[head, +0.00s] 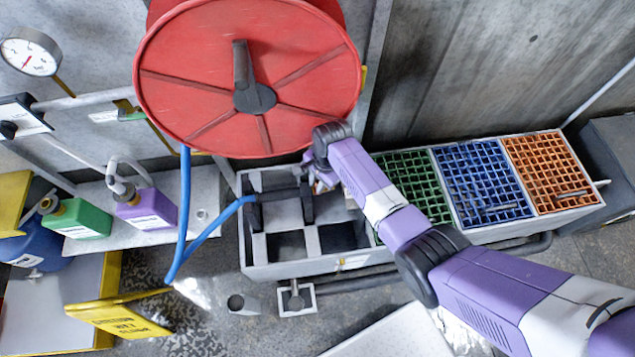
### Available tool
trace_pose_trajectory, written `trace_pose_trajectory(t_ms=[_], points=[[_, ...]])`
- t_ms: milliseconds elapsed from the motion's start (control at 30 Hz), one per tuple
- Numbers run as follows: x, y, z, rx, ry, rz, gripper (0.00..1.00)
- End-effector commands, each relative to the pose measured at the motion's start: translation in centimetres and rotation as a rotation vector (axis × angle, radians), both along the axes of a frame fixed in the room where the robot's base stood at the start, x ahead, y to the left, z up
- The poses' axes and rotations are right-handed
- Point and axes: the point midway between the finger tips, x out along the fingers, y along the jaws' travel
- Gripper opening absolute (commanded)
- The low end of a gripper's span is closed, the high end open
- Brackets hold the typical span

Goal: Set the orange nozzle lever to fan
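My gripper (318,186) is beside the right end of that dark piece, under my purple and white arm. The fingers are small and mostly hidden by the wrist. I cannot tell whether they touch the nozzle or whether they are open or shut.
A red hose reel (200,75) hangs above the bin. Green (414,165), blue (483,150) and orange (553,150) gratings lie to the right. Green (80,218) and purple (150,208) jugs stand left. A yellow floor sign (118,320) is at the lower left.

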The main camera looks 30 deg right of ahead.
Motion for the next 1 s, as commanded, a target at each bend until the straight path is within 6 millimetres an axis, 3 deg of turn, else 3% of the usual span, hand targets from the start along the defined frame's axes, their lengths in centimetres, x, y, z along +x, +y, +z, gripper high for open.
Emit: trace_pose_trajectory(t_ms=[67, 467, 1000], points=[[0.0, 0.0, 0.0, 0.0, 0.0, 0.0, 0.35], [0.0, 0.0, 0.5, 0.0, -0.001, 0.001, 0.35], [-0.6, -0.8, 7.2, 0.0, -0.001, 0.0, 0.35]])
